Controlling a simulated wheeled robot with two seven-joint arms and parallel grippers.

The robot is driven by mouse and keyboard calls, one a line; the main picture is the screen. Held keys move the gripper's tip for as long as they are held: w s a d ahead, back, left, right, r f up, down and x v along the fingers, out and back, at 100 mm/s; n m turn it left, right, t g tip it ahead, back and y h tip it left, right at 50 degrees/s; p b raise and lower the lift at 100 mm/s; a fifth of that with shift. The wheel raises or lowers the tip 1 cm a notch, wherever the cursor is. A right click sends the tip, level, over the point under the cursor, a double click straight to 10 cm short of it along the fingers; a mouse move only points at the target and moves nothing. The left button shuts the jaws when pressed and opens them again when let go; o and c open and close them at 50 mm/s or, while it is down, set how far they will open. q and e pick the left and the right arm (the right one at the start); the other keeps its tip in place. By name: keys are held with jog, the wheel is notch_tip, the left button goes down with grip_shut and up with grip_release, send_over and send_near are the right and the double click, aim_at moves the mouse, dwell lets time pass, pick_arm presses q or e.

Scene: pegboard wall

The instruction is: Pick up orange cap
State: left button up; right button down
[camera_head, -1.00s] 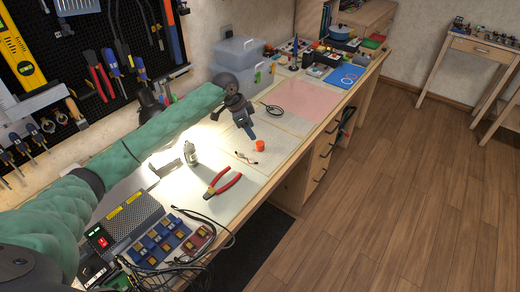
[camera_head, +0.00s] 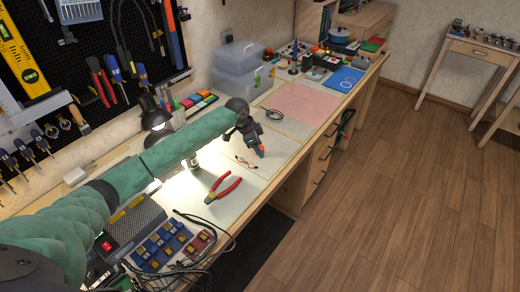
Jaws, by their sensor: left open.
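The orange cap (camera_head: 258,147) is mostly hidden in the head view; only a small orange-red patch shows at my fingertips. My left gripper (camera_head: 260,151) points down over the cap on the lit workbench (camera_head: 276,149), its fingers open at or around it. I cannot tell whether the fingers touch the cap. My right gripper is out of view.
Red-handled pliers (camera_head: 223,187) and a small cable (camera_head: 245,162) lie near the gripper. A magnifier (camera_head: 273,114) lies beyond it. Clear plastic boxes (camera_head: 237,72) stand against the wall. The pink mat (camera_head: 300,102) is bare.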

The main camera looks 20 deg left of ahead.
pick_arm(q)
jog(key=shift+c, duration=0.5)
jog(key=c, duration=0.9)
jog(key=shift+c, duration=0.3)
jog(key=shift+r, duration=0.1)
